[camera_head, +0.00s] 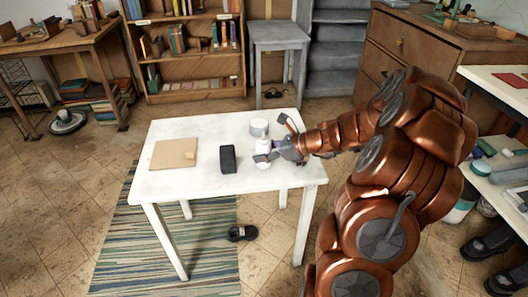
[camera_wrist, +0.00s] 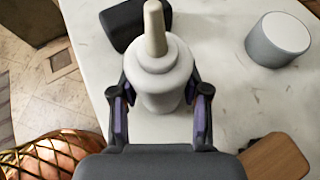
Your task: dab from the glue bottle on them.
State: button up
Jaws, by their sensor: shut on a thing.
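A white bottle with a tan nozzle, which looks like the glue bottle (camera_wrist: 166,75), stands upright between the fingers of my gripper (camera_wrist: 160,112). My gripper is shut on its sides. In the head view the bottle (camera_head: 263,146) is at the right half of the white table (camera_head: 190,130), partly hidden by my gripper (camera_head: 264,157). I cannot tell whether its base touches the table. A flat tan board (camera_head: 167,156) lies at the table's left, with a small yellowish piece (camera_head: 189,155) on its right side.
A black block (camera_head: 228,160) stands left of the bottle, between it and the board. A grey cylinder (camera_head: 259,128) stands behind the bottle. A brown wooden piece (camera_wrist: 275,157) is close right of my gripper. The table's front left is clear.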

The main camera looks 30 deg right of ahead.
aim_at(265, 139)
jog(key=c, duration=0.4)
jog(key=shift+o, duration=0.2)
jog(key=shift+r, duration=0.2)
jog(key=shift+w+r+p, duration=0.1)
jog(key=shift+r+p, duration=2.25)
jog(key=shift+p, duration=0.25)
jog(key=o, duration=0.8)
grip_shut()
